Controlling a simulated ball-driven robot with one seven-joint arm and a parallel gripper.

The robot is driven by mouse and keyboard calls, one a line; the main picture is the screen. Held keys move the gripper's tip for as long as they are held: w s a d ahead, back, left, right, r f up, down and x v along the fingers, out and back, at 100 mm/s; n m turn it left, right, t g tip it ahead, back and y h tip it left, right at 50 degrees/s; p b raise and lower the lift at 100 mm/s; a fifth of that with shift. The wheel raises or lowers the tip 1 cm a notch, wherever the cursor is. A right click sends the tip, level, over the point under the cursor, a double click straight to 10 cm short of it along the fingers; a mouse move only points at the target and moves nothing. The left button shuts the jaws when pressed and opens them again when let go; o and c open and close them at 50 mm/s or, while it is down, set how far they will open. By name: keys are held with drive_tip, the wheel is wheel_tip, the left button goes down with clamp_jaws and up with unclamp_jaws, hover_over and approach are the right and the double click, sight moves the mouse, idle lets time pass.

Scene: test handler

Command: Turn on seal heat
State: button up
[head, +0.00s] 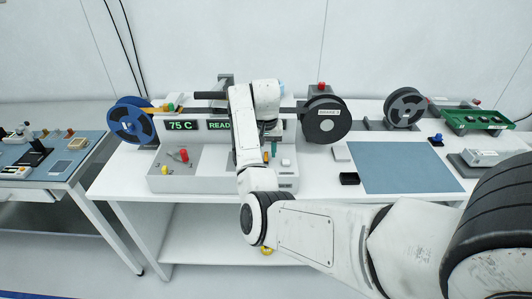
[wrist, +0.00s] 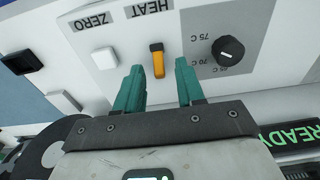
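In the wrist view, the seal heat switch (wrist: 157,60) is a small orange lever on a dark base, beside an upside-down HEAT label (wrist: 149,8) on the grey panel. My gripper (wrist: 159,67) is open and empty, with its two teal fingers apart. In the picture the lever lies between the fingertips, with space on both sides; I cannot tell the depth between them. The display (head: 182,125) reads 75 C, and a READY display (wrist: 298,133) shows in the wrist view.
Beside the switch are a black temperature knob (wrist: 228,50) and a white button (wrist: 105,57) by the ZERO label. A red-topped lever (head: 183,155) stands on the left panel. Reels (head: 326,119) flank the machine. The blue mat (head: 405,168) is clear.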

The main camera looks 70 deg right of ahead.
wheel_tip(320, 180, up, 10)
drive_tip(key=p, duration=0.1)
drive_tip(key=shift+s+a+f, duration=0.15)
drive_tip(key=shift+a+f, duration=0.1)
drive_tip(key=shift+a, duration=0.1)
idle(0.3)
drive_tip(key=a+f, duration=0.2)
drive_tip(key=s+a+f+n+h, duration=0.1)
drive_tip(key=a+f, duration=0.1)
drive_tip(key=f, duration=0.1)
drive_tip(key=s+a+f+n, duration=0.1)
drive_tip(key=f, duration=0.2)
drive_tip(key=shift+a+f, duration=0.2)
drive_tip(key=shift+a, duration=0.2)
drive_tip(key=s+a+f+n, duration=0.3)
drive_tip(key=s+a+f, duration=0.1)
drive_tip(key=a, duration=0.6)
drive_tip(key=s+a+f+n+y+b, duration=0.1)
drive_tip(key=s+a+f+n, duration=0.3)
drive_tip(key=a, duration=0.5)
drive_tip(key=s+a+f+n+b, duration=0.1)
drive_tip(key=s+a+f+n, duration=0.2)
drive_tip(key=s+a+f, duration=0.3)
drive_tip(key=s+a, duration=0.1)
drive_tip(key=a, duration=0.3)
drive_tip(key=shift+s+a+n+t+y, duration=0.25)
drive_tip(key=shift+a+n+t+y, duration=0.05)
drive_tip(key=shift+a+t, duration=0.1)
